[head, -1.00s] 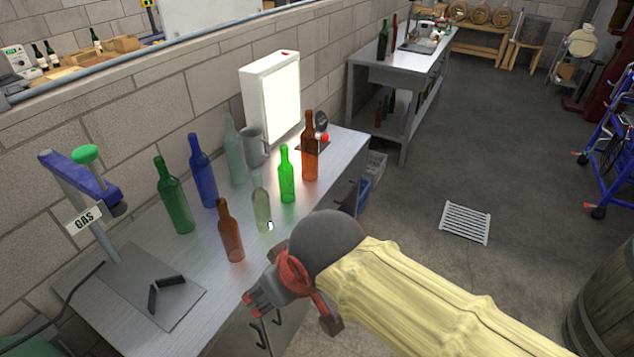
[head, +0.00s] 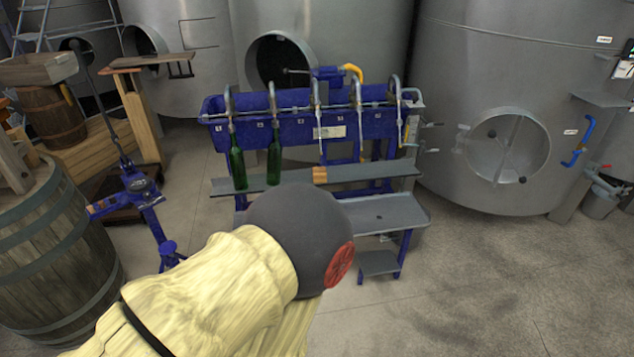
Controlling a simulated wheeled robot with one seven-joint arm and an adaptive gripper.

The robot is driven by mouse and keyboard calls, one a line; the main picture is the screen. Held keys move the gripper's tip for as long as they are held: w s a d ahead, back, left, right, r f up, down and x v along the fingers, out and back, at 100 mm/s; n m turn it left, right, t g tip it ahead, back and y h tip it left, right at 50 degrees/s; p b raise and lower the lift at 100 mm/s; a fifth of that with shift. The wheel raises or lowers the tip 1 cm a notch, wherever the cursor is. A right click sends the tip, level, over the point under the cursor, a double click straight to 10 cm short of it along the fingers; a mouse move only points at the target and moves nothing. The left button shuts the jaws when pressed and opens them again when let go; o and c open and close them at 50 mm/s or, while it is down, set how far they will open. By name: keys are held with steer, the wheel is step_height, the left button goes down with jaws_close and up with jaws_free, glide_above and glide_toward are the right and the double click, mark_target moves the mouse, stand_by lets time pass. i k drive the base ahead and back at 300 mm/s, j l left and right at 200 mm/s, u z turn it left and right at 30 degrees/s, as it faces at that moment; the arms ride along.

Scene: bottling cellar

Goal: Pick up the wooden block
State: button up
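The wooden block (head: 319,175) is a small orange-brown piece on the upper grey shelf (head: 370,174) of a blue bottle-filling rack (head: 290,134). It is right of two green bottles, which stand upright under the rack's spouts: one at the left (head: 238,165) and one beside it (head: 274,158). My arm, in a pale yellow sleeve with a dark round joint, reaches up from the bottom in front of the rack. My gripper's fingers do not show; the arm hides whatever is behind it, including part of the shelf's front edge.
A lower grey shelf (head: 385,212) and a small step (head: 379,263) stick out from the rack. Large steel tanks (head: 517,60) stand behind. A barrel (head: 50,262) and a blue-footed stand (head: 138,190) are at the left. The floor at the right is clear.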

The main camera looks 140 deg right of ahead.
mark_target(319, 172)
steer(key=z, duration=5)
steer(key=i+j+z, duration=0.3)
steer(key=i+j, duration=0.4)
steer(key=i, duration=0.25)
steer(key=i+j+z, duration=0.3)
steer(key=i+j, duration=0.55)
